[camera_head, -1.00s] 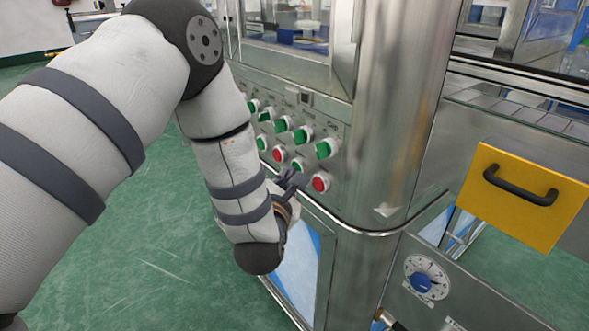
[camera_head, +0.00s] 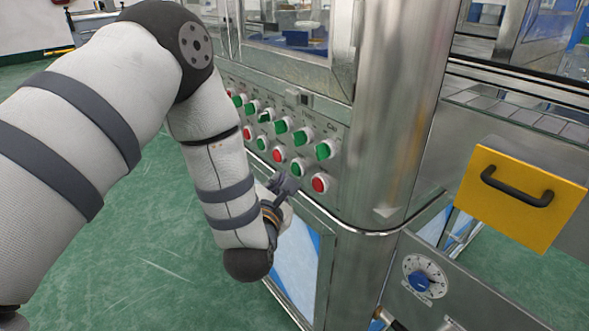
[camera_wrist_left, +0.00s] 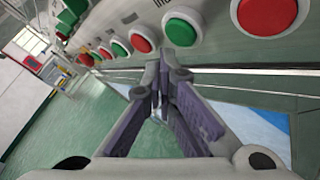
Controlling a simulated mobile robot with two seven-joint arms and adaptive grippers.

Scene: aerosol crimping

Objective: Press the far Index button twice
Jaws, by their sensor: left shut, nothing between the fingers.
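In the head view the lower row shows a red button (camera_head: 320,183) nearest, then a green button (camera_head: 298,167), a red button (camera_head: 278,154) and others farther off. My left gripper (camera_head: 288,184) is shut and empty, just below this lower row. In the left wrist view its fingertips (camera_wrist_left: 160,88) meet below a green button (camera_wrist_left: 181,28), apart from it.
A steel corner post (camera_head: 395,120) stands right of the panel. A yellow drawer front (camera_head: 520,220) with a black handle and a blue dial (camera_head: 420,280) are farther right. A lower window (camera_head: 298,265) sits beneath the panel. Green floor (camera_head: 150,245) lies open at left.

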